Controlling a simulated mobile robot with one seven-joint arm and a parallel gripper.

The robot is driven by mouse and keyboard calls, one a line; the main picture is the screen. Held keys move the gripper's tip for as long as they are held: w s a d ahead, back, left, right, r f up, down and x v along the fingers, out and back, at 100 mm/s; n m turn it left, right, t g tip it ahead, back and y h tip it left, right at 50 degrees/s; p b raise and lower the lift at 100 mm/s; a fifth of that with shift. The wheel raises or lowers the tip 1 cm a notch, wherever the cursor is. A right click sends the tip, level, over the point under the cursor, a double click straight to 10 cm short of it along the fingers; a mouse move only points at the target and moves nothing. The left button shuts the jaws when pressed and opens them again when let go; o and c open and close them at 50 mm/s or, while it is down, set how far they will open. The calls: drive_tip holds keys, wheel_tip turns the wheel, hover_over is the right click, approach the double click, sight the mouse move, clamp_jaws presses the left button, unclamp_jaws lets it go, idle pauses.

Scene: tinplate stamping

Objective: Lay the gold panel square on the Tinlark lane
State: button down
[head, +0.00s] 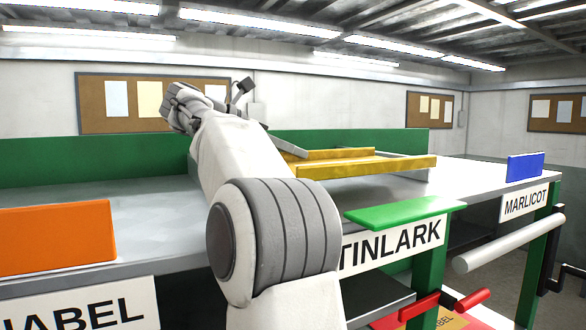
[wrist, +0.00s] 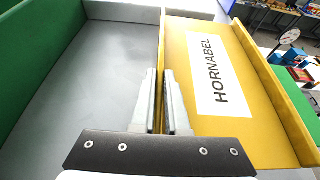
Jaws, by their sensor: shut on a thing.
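The gold panel (head: 365,166) is a shallow sheet with raised edges, over the grey top of the Tinlark lane (head: 435,174) in the head view. I cannot tell whether it rests on the top or hangs just above it. In the wrist view the panel (wrist: 195,130) carries a white HORNABEL label. In the head view my arm hides the gripper and the panel's left end. The TINLARK sign (head: 392,246) is on the lane's front.
A green flap (head: 405,211) juts from the front above the sign. An orange plate (head: 55,238) stands at left, a blue plate (head: 525,167) at right by the MARLICOT sign (head: 525,202). A green back wall (head: 350,141) runs behind. Bare grey top (wrist: 95,85) lies left of the panel.

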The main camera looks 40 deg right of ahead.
drive_tip(key=shift+f, duration=1.85)
drive_tip(key=c, duration=1.4)
unclamp_jaws()
drive_tip(key=shift+f, duration=0.15)
drive_tip(key=o, duration=0.5)
drive_tip(key=shift+w+a+r, duration=0.1)
drive_tip(key=shift+a+r, duration=0.1)
drive_tip(key=shift+r, duration=0.1)
drive_tip(key=p+v, duration=0.3)
drive_tip(key=v, duration=0.8)
drive_tip(key=shift+a, duration=0.25)
